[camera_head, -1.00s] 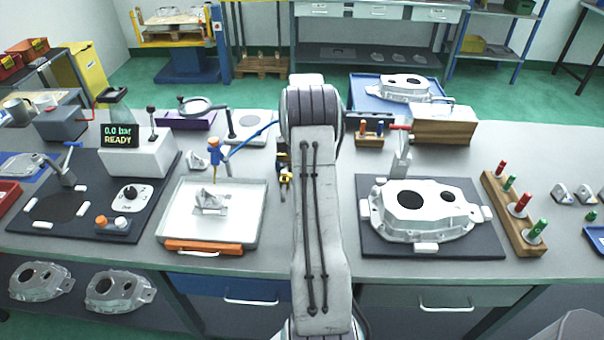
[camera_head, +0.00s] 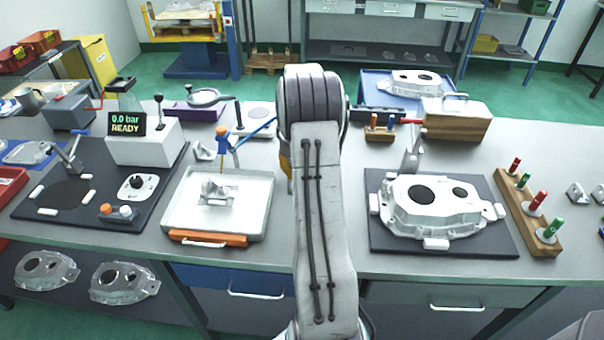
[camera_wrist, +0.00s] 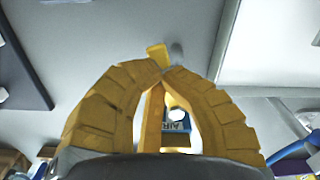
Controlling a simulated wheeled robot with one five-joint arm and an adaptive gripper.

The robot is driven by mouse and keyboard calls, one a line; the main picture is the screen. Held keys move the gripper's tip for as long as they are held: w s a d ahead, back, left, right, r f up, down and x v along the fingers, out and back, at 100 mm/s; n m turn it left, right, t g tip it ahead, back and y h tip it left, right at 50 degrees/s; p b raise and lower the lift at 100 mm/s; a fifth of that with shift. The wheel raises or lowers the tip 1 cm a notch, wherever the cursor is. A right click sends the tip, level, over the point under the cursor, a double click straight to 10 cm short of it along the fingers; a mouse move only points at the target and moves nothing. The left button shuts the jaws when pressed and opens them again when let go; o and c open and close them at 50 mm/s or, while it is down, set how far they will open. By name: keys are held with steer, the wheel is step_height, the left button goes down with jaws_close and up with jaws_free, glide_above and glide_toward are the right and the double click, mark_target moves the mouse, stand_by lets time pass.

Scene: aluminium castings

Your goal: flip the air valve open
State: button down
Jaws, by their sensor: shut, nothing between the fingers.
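In the wrist view, the two yellow segmented fingers of my gripper (camera_wrist: 163,72) arch inward and their tips meet; the gripper is shut with nothing held. A blue tag reading "AIR" (camera_wrist: 176,124) shows through the gap between the fingers, beside a yellow bar (camera_wrist: 152,118). A small yellow lever-like piece (camera_wrist: 157,54) sticks out just past the fingertips; I cannot tell whether they touch it. The rest of the air valve is hidden by the fingers. In the head view my arm covers the valve, and only a yellow sliver shows at the arm's left edge.
A white tray (camera_head: 257,205) with an orange-handled front stands left of my arm. A casting (camera_head: 437,208) sits on a dark mat to the right. A display reading "0.0 bar READY" (camera_head: 127,124) stands at the left. A blue hose (camera_head: 258,131) runs behind the arm.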

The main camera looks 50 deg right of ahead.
steer(key=shift+w+a+f+m, duration=0.15)
steer(key=shift+a+m, duration=0.2)
steer(key=shift+m, duration=0.45)
steer(key=shift+w+a+f+m, duration=0.15)
steer(key=shift+a+m, duration=0.2)
steer(key=shift+m, duration=0.45)
steer(key=c, duration=1.9)
jaws_free()
steer(key=shift+c, duration=0.2)
steer(key=o, duration=1)
steer(key=shift+w+r, duration=0.1)
steer(key=shift+r, duration=0.05)
steer(key=shift+d+r, duration=0.1)
steer(key=shift+r, duration=0.05)
step_height(320, 180, up, 12)
